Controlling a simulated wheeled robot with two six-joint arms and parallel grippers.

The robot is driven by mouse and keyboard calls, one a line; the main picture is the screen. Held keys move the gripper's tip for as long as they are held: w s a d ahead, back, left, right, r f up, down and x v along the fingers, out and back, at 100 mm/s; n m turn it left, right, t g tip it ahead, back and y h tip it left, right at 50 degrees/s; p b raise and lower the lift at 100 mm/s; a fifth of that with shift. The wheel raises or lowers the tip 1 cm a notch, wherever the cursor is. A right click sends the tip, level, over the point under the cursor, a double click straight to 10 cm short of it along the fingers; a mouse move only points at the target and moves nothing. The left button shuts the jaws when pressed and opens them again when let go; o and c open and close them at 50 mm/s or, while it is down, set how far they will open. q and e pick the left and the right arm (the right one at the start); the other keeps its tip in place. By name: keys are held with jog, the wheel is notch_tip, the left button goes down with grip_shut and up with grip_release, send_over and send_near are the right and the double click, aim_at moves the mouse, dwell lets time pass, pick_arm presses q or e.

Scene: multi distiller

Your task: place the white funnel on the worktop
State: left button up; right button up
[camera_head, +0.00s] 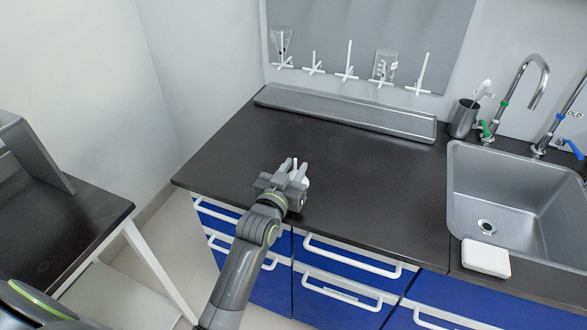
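My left gripper (296,166) is over the front left part of the dark worktop (345,200), with its fingers pointing away from me toward the back wall. A small white piece (306,182) shows at its fingers. It may be part of the white funnel, but the gripper hides most of it and I cannot make out its shape. I cannot tell whether the fingers are closed on it or whether it touches the worktop. My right gripper is not in view.
A pegboard (365,30) at the back holds a clear cone-shaped vessel (281,42) and a clear beaker (384,66). A grey tray (350,112) lies below it. At right are a sink (520,200), taps and a grey cup (463,118). A white block (486,258) lies by the sink. The middle worktop is clear.

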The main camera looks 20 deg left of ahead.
pick_arm(q)
jog(key=shift+r, duration=0.25)
jog(key=s+b, duration=0.2)
jog(key=s, duration=1)
jog(key=shift+a, duration=0.25)
jog(key=shift+f, duration=0.1)
